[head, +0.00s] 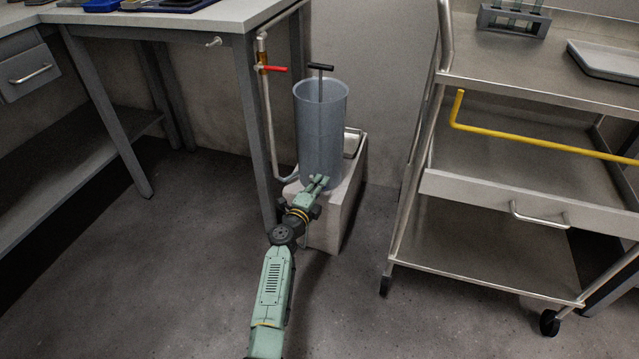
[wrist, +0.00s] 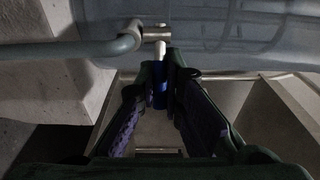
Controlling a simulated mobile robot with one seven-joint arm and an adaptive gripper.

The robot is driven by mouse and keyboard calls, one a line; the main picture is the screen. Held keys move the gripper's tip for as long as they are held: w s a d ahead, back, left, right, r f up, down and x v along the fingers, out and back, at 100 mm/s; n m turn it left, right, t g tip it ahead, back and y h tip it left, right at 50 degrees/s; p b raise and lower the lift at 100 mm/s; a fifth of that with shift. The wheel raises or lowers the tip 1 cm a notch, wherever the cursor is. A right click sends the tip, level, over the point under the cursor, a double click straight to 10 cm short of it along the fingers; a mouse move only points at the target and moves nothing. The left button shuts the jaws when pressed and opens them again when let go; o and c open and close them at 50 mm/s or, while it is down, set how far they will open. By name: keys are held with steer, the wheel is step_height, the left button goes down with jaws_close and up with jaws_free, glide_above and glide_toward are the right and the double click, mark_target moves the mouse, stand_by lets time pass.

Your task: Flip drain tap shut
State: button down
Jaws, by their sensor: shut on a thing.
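In the wrist view the drain tap shows as a small metal fitting (wrist: 156,33) at the foot of the tall grey-blue cylinder (wrist: 230,30). Its pale stem runs into a blue lever (wrist: 159,92), which points from the fitting toward my wrist, across the line of the pipe. My gripper (wrist: 162,78) is shut on this blue lever, one finger on each side. In the head view my gripper (head: 318,183) is at the lower front of the cylinder (head: 321,125). There the tap is hidden behind my gripper.
A grey pipe (wrist: 80,50) joins the tap from the left. The cylinder stands on a pale block (head: 335,215). A red-levered valve (head: 273,68) sits on a pipe by the bench (head: 190,22). A trolley (head: 530,185) with a yellow bar (head: 540,146) stands at right.

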steer(key=c, duration=1.7)
jaws_free()
